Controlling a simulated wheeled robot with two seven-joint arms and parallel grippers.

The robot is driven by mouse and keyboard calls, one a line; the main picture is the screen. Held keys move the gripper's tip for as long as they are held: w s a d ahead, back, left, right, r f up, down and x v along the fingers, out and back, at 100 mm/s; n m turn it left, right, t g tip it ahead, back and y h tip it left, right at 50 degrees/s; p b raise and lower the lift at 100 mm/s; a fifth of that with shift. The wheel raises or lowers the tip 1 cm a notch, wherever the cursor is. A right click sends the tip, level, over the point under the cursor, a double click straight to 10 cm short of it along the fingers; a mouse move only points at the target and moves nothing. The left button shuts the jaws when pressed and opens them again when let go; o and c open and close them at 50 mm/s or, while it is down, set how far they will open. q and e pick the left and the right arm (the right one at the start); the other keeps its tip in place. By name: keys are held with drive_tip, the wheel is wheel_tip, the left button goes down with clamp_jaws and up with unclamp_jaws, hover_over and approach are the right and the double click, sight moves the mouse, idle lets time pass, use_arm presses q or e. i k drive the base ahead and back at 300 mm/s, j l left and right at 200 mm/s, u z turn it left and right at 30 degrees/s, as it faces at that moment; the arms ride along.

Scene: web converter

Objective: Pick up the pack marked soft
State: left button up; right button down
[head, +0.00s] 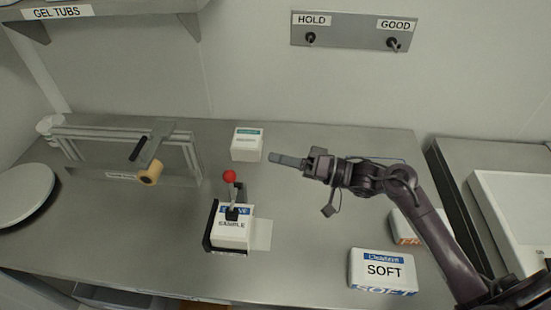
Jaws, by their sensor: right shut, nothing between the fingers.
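The pack marked SOFT (383,270) is a white block with a blue label and lies on the grey counter at the front right. My right gripper (274,159) is shut and empty. It points left above the middle of the counter, up and to the left of the SOFT pack and apart from it. My right forearm passes close to the right of the pack. My left gripper is not in the picture.
A white box (247,145) stands near the right gripper's tip. A sample device (232,228) with a red-knobbed lever stands at the centre. Another pack (402,228) is partly hidden behind my right arm. A metal frame (122,158) stands at left. Counter (310,225) between device and SOFT pack is mostly clear.

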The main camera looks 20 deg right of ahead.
sight(370, 270)
drive_tip(key=k, duration=1.5)
